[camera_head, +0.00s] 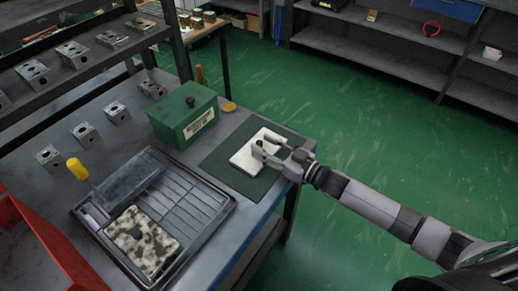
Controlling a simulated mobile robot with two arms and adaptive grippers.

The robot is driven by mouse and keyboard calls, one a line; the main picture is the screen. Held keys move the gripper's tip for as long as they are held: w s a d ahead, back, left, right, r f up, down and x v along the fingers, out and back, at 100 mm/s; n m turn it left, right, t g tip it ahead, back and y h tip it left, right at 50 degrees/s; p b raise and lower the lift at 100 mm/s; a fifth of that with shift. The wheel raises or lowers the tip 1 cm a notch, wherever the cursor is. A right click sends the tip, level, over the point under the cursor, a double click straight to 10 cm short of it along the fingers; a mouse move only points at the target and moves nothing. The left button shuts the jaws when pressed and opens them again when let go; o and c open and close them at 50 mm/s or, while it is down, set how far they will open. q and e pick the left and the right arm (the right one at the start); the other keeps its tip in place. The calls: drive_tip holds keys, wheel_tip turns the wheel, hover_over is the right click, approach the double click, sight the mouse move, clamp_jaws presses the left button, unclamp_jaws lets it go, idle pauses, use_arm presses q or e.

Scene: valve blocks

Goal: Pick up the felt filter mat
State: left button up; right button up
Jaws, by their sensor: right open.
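A pale, flat, rectangular felt pad (243,160) lies on a dark green mat (220,160) near the bench's right edge. My right gripper (262,149) reaches in from the right, its fingers open over the pad's right part. I cannot tell whether the fingers touch it. A dark spot shows on the pad between the fingers. A second pad, mottled dark and cream (146,247), lies in the black tray (222,224) at the front. My left gripper is not in view.
A green box with a black knob (184,115) stands behind the dark green mat. Metal valve blocks (116,112) line the bench and the shelf.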

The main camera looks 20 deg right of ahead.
clamp_jaws()
idle(0.6)
